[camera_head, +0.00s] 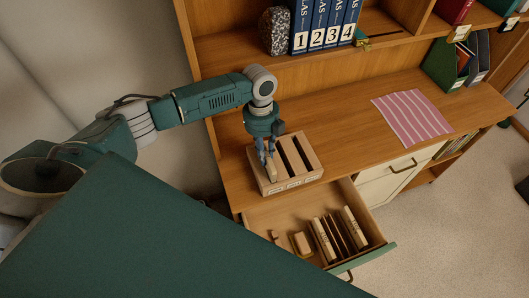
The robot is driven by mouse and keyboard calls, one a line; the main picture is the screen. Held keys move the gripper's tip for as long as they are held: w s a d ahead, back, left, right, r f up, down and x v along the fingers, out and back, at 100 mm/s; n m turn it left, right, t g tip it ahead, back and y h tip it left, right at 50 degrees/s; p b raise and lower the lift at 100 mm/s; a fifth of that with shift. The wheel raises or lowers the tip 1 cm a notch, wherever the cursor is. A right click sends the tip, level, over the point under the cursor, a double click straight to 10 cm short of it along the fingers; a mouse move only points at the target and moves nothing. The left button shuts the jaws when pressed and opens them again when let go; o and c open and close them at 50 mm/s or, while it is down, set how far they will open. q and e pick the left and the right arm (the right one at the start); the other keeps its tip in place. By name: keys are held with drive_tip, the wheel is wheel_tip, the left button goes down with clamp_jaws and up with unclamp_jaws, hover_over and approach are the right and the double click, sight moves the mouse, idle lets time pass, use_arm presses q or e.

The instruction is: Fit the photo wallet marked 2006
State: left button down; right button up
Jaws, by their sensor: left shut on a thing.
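My left gripper (268,160) points down over the left slot of a wooden slotted box (307,176) on the desk. It is shut on a narrow tan thing, seemingly a photo wallet (272,174), whose marking I cannot read. The wallet stands roughly upright at the left slot; how deep it sits is hidden by the fingers. The other slots of the box look dark and empty. Small pale labels on the box front are too small to read. My right gripper is not in view.
An open drawer (262,222) below the box holds several upright pale wallets (324,240) and small wooden blocks (301,242). A striped cloth (412,117) lies on the desk to the right. Numbered blue atlases (325,25) and a speckled stone (274,31) stand on the shelf behind.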

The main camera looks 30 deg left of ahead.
use_arm(q)
drive_tip(key=shift+f+b, duration=0.45)
drive_tip(key=shift+f, duration=0.25)
idle(0.4)
drive_tip(key=c, duration=1.5)
unclamp_jaws()
drive_tip(key=r, duration=0.7)
drive_tip(key=shift+w+a+r, duration=0.25)
drive_tip(key=shift+w+a, duration=0.1)
drive_tip(key=shift+a, duration=0.05)
